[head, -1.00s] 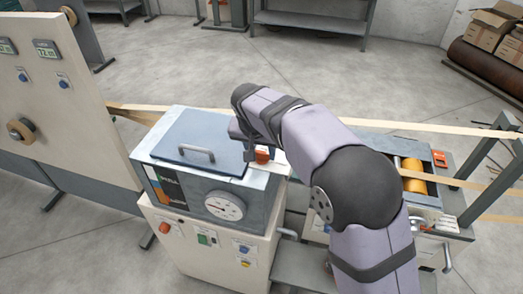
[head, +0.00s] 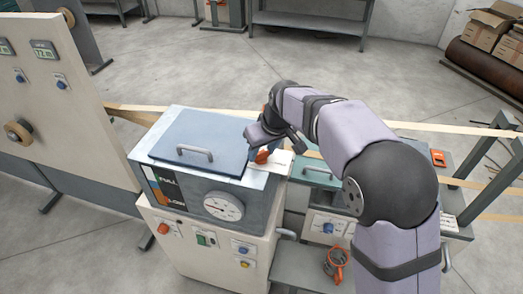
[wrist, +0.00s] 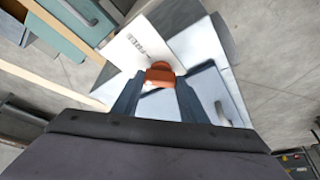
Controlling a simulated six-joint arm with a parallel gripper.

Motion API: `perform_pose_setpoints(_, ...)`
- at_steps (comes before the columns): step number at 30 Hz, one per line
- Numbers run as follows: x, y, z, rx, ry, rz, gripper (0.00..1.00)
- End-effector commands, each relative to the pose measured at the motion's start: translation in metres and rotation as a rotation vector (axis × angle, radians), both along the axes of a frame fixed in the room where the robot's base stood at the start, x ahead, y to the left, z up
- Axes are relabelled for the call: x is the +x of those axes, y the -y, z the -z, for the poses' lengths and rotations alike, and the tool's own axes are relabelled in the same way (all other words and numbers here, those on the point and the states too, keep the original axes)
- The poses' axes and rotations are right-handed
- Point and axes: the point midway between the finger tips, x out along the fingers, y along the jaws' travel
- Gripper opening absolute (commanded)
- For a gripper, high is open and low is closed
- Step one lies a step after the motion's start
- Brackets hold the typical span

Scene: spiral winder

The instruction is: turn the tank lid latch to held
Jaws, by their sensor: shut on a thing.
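The tank lid latch (head: 263,157) has an orange grip and sits at the right edge of the blue tank lid (head: 200,142). In the wrist view the orange latch grip (wrist: 160,73) is between the two fingertips of my gripper (wrist: 159,80), which is shut on it. A white plate (wrist: 150,42) beside the latch carries lettering that seems to read FREE; the held marking cannot be made out. In the head view my gripper (head: 268,148) comes down over the latch and partly hides it, so its exact angle is unclear.
The lid has a grey handle (head: 195,153). A round gauge (head: 223,206) is on the tank front, above several buttons. Pale strips (head: 455,129) run behind my arm to a frame at right.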

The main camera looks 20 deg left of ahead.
Motion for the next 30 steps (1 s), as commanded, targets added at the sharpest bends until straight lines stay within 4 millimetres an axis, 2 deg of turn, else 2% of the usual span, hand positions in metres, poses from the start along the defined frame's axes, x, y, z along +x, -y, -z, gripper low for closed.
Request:
perform_pose_setpoints(18, 0.0055, 0.0016, -0.0019, 0.003, 0.004, -0.565, 0.17)
perform_pose_setpoints(30, 0.0062, 0.0017, -0.0022, 0.0, 0.005, -0.768, 0.17)
